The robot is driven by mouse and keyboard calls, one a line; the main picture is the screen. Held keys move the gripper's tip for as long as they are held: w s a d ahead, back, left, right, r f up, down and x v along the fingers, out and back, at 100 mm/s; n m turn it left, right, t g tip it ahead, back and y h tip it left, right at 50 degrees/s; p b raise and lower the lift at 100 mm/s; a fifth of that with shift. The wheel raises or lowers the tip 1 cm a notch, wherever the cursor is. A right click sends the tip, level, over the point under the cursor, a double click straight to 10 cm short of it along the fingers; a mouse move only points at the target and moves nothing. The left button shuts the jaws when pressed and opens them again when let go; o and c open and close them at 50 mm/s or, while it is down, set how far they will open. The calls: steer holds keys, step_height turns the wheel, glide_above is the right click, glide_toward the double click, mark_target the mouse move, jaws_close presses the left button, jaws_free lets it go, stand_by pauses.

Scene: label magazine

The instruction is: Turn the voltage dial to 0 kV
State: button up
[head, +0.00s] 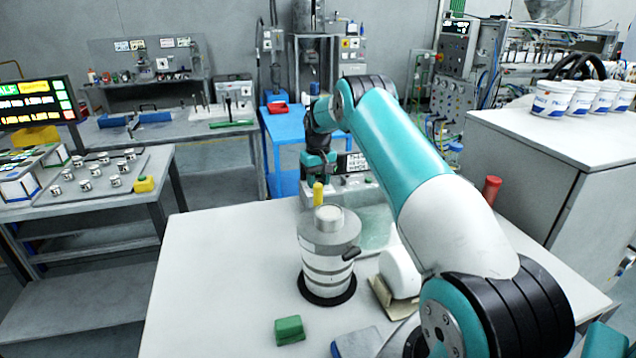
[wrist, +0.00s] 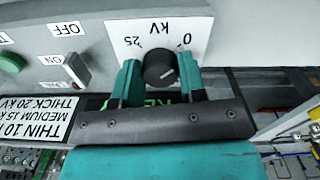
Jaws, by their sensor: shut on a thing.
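The voltage dial (wrist: 159,68) is a round black knob on a white plate (wrist: 124,28) in the wrist view. The plate's print appears upside down, with "kV" above the knob, "25" at upper left and "0" at upper right. A pale mark on the knob's lower right side seems to be its pointer; its exact reading is hard to tell. My gripper (wrist: 158,63) has one teal finger on each side of the dial and is shut on it. In the head view my gripper (head: 319,165) is at the far end of the workbench, and the dial is hidden there.
Beside the dial are an ON/OFF switch (wrist: 76,69), a green button (wrist: 11,62) and a thickness label (wrist: 38,118). On the white table (head: 215,265) stand a banded metal canister (head: 328,255) and a green block (head: 289,330). The table's left side is clear.

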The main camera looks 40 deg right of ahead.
mark_target(318, 181)
steer(key=shift+n, duration=0.3)
stand_by(0.4)
steer(key=o, duration=0.9)
steer(key=shift+r, duration=0.1)
step_height(318, 181, up, 17)
steer(key=shift+r+b, duration=0.15)
steer(key=shift+b, duration=1)
